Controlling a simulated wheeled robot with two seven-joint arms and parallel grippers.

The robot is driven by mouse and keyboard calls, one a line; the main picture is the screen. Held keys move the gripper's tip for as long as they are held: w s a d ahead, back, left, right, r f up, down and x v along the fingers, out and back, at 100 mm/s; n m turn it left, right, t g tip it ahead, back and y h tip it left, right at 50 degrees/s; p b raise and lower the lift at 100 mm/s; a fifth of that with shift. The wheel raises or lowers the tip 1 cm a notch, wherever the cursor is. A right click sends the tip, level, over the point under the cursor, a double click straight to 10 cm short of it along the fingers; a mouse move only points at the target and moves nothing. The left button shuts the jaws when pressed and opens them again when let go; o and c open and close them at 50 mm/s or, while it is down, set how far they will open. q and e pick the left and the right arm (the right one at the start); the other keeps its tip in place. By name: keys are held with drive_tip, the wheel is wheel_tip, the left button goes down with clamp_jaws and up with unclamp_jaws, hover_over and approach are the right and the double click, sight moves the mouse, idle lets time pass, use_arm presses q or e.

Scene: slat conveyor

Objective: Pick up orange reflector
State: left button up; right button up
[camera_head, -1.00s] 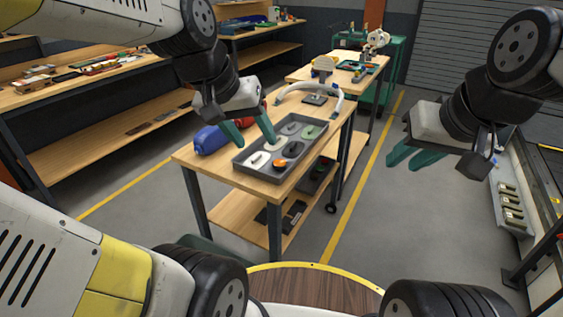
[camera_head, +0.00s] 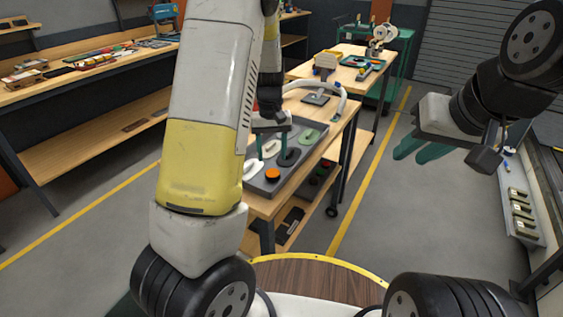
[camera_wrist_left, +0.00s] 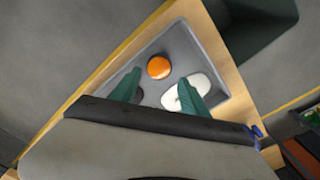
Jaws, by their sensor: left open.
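The orange reflector (camera_head: 272,174) is a round disc in the near part of the grey tray (camera_head: 258,187). In the left wrist view, the reflector (camera_wrist_left: 159,67) lies ahead of and between my left fingertips, not held. My left gripper (camera_head: 271,146) is above the tray and open; its green fingers also show in the left wrist view (camera_wrist_left: 160,84). My left arm hides part of the tray and table in the head view. My right gripper (camera_head: 412,152) is open and empty, away from the table on the right.
White pieces (camera_head: 252,168), a dark oval (camera_head: 289,157) and a pale green piece (camera_head: 309,136) share the tray. A curved white tube (camera_head: 325,87) and a stand are behind it. Open floor (camera_head: 380,215) lies right of the table.

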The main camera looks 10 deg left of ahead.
sight(273, 173)
use_arm(q)
wheel_tip(273, 173, down, 8)
drive_tip(key=shift+d, duration=0.1)
idle(0.4)
drive_tip(key=shift+c, duration=0.4)
drive_tip(key=c, duration=0.9)
drive_tip(key=shift+r, duration=0.15)
